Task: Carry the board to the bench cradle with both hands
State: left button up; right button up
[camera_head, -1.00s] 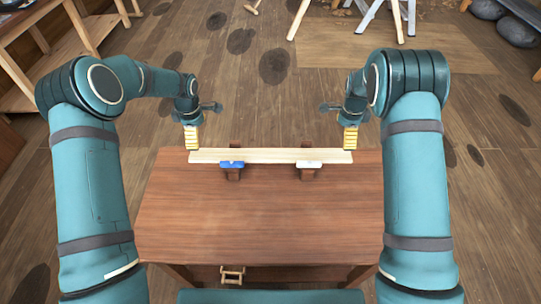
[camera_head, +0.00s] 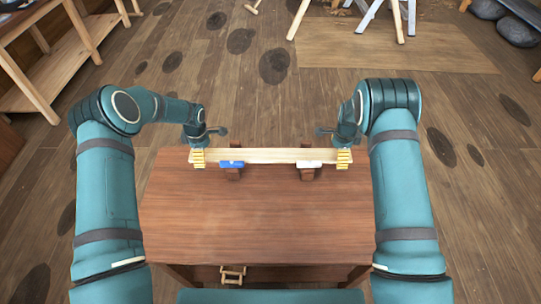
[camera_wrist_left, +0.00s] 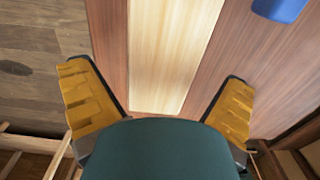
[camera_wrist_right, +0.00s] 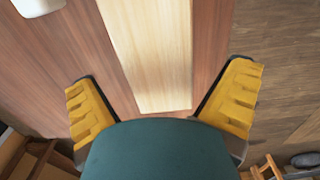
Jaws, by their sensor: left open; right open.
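The board (camera_head: 270,155) is a long pale plank lying along the far edge of a brown bench (camera_head: 258,215). A blue-topped block (camera_head: 231,164) and a white-topped block (camera_head: 308,164) on dark wooden pieces sit against its near side. My left gripper (camera_head: 198,160) is open at the board's left end; in the left wrist view its yellow fingers stand either side of the board (camera_wrist_left: 165,60). My right gripper (camera_head: 344,160) is open at the right end; in the right wrist view its fingers stand either side of the board (camera_wrist_right: 155,60). I cannot tell which part is the cradle.
The bench top nearer me is bare. A small wooden frame (camera_head: 232,274) shows below its near edge. A wooden shelf unit (camera_head: 60,65) stands at the far left, trestle legs (camera_head: 380,18) at the back. The floor beyond the bench is mostly clear.

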pick_arm(q)
jog(key=c, duration=1.4)
pick_arm(e)
jog(key=c, duration=1.4)
pick_arm(q)
jog(key=shift+c, duration=0.2)
pick_arm(e)
jog(key=shift+c, duration=0.2)
pick_arm(q)
jog(key=shift+r, duration=0.1)
pick_arm(e)
jog(key=shift+r, duration=0.1)
